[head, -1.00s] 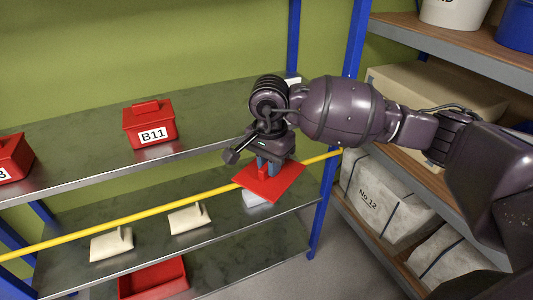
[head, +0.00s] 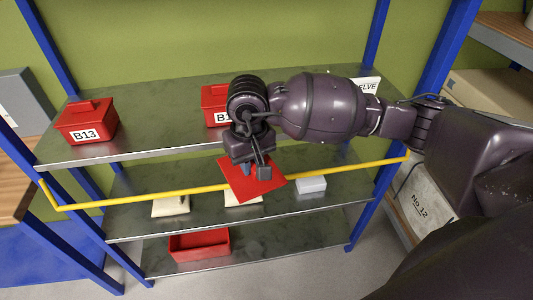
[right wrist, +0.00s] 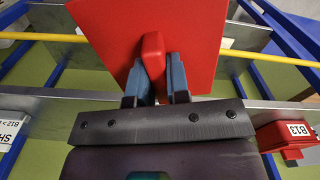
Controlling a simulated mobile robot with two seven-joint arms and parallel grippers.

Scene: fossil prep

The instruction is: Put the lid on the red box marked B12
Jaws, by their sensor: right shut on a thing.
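My right gripper (head: 247,168) is shut on the handle of a flat red lid (head: 264,187). In the right wrist view the lid (right wrist: 200,40) fills the upper middle, its handle (right wrist: 152,50) between the two blue fingers. In the head view the lid is tilted, in front of the shelf unit near the yellow bar. An open red box (head: 200,245) without a lid sits on the bottom shelf, left of and below the lid. No marking on that box can be read. My left gripper is not in view.
A yellow bar (head: 140,199) crosses the front of the shelves. The lidded red box B13 (head: 86,122) and another red box (head: 214,104), partly hidden by my arm, stand on the top shelf. Pale packets (head: 170,207) and a white block (head: 311,184) lie on the middle shelf.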

